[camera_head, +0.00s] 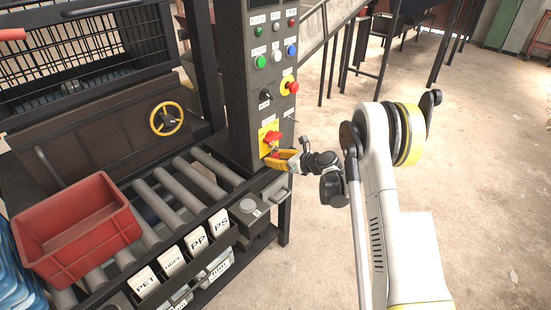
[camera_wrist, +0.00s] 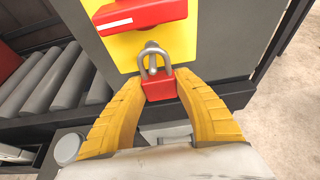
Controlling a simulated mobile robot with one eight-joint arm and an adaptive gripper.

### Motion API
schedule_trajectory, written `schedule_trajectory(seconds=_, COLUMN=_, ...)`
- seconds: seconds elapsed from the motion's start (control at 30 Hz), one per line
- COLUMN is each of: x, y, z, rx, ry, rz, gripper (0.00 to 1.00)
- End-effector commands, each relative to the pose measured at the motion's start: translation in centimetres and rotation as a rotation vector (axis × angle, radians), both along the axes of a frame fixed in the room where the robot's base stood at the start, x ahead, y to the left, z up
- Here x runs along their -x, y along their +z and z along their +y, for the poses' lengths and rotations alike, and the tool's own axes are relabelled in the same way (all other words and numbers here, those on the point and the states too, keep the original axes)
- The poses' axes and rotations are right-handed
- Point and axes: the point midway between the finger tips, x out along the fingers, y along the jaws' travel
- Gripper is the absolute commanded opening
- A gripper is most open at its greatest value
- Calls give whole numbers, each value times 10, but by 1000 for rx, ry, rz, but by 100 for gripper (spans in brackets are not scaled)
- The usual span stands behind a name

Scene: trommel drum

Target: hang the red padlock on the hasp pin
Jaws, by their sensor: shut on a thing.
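The red padlock (camera_wrist: 161,90) is between the two yellow fingertips of my gripper (camera_wrist: 161,84), in the wrist view. Its grey shackle points up toward the panel. The hasp pin (camera_wrist: 151,47) is a grey stub on the yellow plate (camera_wrist: 118,50), below a red switch handle (camera_wrist: 140,14). The top of the shackle overlaps the pin in the picture; I cannot tell whether it is around the pin or in front of it. In the head view my gripper (camera_head: 285,157) is at the lower part of the yellow plate (camera_head: 264,145), and the padlock is too small to make out clearly.
The grey control panel (camera_head: 241,88) carries buttons and a red knob (camera_head: 293,87) above the plate. Rollers (camera_head: 197,178) and a red crate (camera_head: 128,224) are to the left. A narrow shelf with label cards (camera_head: 197,241) lies below. Open floor is at the right.

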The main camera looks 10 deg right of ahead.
Motion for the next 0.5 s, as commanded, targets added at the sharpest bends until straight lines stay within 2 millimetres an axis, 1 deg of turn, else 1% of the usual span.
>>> schedule_trajectory(seconds=0.47, x=0, y=0, z=0, rx=0, ry=0, rz=0, gripper=2)
schedule_trajectory(seconds=0.5, x=0, y=0, z=0, rx=0, ry=0, rz=0, gripper=48)
